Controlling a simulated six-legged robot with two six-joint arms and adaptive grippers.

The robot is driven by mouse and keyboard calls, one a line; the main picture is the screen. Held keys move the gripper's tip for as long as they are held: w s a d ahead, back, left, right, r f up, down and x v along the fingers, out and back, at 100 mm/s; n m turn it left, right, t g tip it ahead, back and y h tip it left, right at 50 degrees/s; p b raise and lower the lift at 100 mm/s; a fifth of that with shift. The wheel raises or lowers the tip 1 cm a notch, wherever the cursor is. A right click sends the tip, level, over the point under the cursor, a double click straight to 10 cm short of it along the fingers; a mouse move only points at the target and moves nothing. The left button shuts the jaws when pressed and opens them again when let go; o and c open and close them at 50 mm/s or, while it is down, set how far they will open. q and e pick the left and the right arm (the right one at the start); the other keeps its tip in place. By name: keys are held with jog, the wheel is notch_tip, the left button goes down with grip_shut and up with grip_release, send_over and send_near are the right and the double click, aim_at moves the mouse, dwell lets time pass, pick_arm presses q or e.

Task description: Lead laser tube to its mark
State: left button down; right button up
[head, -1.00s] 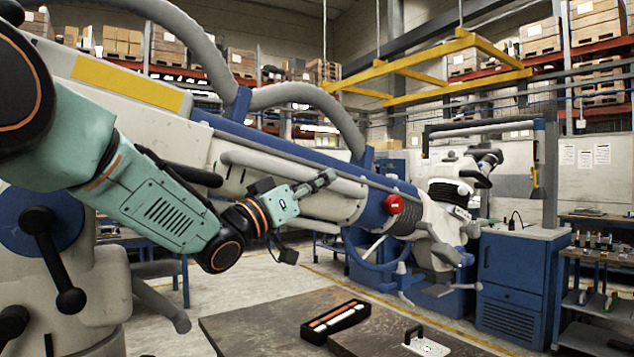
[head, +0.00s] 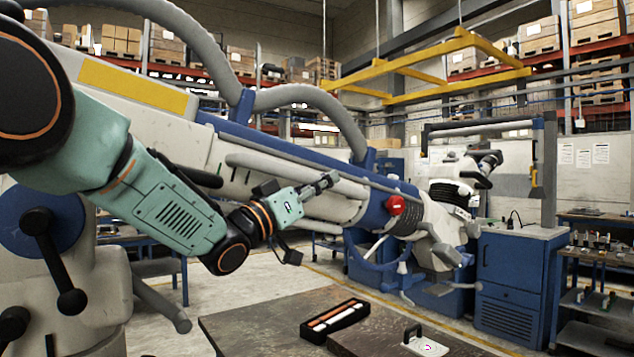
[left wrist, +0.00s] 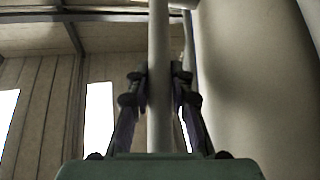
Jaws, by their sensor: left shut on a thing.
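The laser tube, a thin pale grey pipe (head: 262,169), runs along the side of the big microscope arm (head: 210,150), sloping down to the right. In the left wrist view the tube (left wrist: 158,35) passes upright between the dark fingers, apart from the broad grey body to its right. My left gripper (head: 331,181) is shut on the tube; its fingers (left wrist: 160,88) press it from both sides. The part of the tube inside the grip is partly hidden by the fingers in the head view. I cannot make out the mark. My right gripper is not in view.
A red knob (head: 396,205) sits on the arm's blue collar, right of my gripper. The microscope head (head: 455,200) is farther right. Below, a dark table (head: 255,320) holds a black tray (head: 335,333) of rods and a white handled plate (head: 425,346).

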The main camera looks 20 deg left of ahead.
pick_arm(q)
jog(key=c, duration=1.2)
grip_release()
jog(key=shift+w+d, duration=0.15)
jog(key=shift+w, duration=0.05)
jog(key=shift+o, duration=0.2)
jog(key=shift+s, duration=0.1)
jog(key=shift+s, duration=0.1)
jog(key=v, duration=0.7)
jog(key=shift+s+f, duration=0.1)
jog(key=shift+f, duration=0.05)
jog(key=shift+s+a, duration=0.2)
jog(key=shift+a, duration=0.05)
